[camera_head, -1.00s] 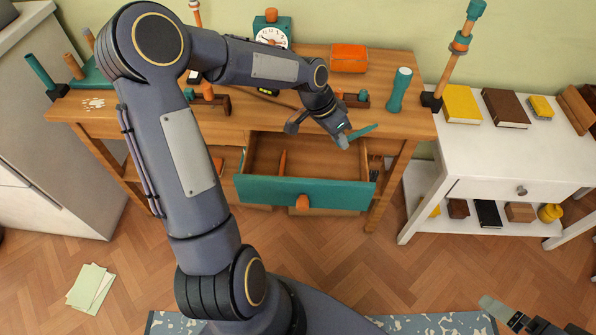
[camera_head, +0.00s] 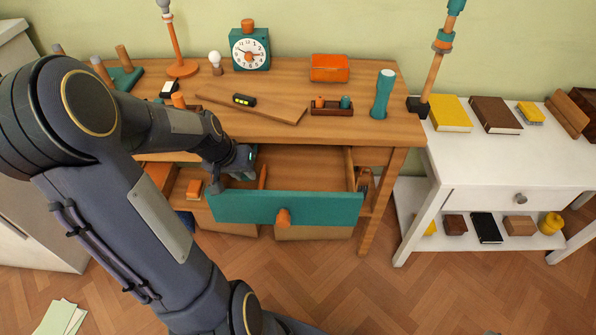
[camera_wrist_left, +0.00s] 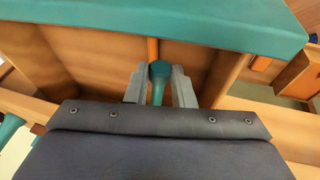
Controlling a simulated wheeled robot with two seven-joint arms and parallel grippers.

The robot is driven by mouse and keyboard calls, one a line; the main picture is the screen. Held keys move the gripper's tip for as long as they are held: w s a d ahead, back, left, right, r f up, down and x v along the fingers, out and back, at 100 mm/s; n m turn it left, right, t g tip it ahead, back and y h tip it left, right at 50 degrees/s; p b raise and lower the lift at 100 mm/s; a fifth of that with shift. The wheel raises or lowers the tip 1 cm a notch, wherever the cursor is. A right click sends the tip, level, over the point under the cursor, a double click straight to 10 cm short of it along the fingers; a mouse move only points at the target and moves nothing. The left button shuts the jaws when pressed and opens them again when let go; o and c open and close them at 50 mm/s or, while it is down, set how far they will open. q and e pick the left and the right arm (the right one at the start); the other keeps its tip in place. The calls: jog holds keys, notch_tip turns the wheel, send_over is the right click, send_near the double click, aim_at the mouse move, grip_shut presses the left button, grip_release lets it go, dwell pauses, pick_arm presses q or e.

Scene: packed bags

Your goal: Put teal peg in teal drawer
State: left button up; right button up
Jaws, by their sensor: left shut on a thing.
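The teal drawer (camera_head: 320,208) is pulled out from the wooden desk, with a teal front and an orange knob. My left gripper (camera_head: 232,172) is at the left end of the open drawer. In the left wrist view my left gripper (camera_wrist_left: 160,90) is shut on the teal peg (camera_wrist_left: 158,72), whose round end shows between the fingers. The drawer's inside and teal front (camera_wrist_left: 190,18) show beyond the peg. In the head view the peg is mostly hidden by the gripper. I cannot tell whether the peg touches the drawer floor. My right gripper is not in view.
An orange divider strip (camera_head: 263,176) stands in the drawer. The desk top (camera_head: 290,75) holds a clock (camera_head: 250,50), an orange box (camera_head: 329,68), a teal cylinder (camera_head: 383,94) and a small peg tray (camera_head: 332,108). A white side table (camera_head: 490,165) stands at right.

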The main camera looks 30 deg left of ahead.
pick_arm(q)
jog(key=shift+s+n, duration=0.25)
jog(key=shift+n, duration=0.15)
jog(key=w+d, duration=0.2)
jog(key=d, duration=0.2)
jog(key=w+d+b, duration=0.1)
jog(key=w+d, duration=0.2)
jog(key=d, duration=0.2)
jog(key=w+d+b, duration=0.1)
jog(key=w+d, duration=0.2)
jog(key=d, duration=0.1)
jog(key=shift+w+d, duration=0.25)
jog(key=shift+d, duration=0.15)
jog(key=shift+w+d+b, duration=0.35)
jog(key=shift+d+b, duration=0.1)
jog(key=shift+d, duration=0.1)
jog(key=shift+a+f+b, duration=0.1)
jog(key=shift+f+b, duration=0.4)
jog(key=shift+f, duration=1.2)
jog(key=shift+s+f+b, duration=0.1)
jog(key=shift+f+b, duration=0.55)
jog(key=shift+b, duration=0.15)
jog(key=o, duration=0.9)
jog(key=shift+o, duration=0.2)
jog(key=shift+r, duration=0.1)
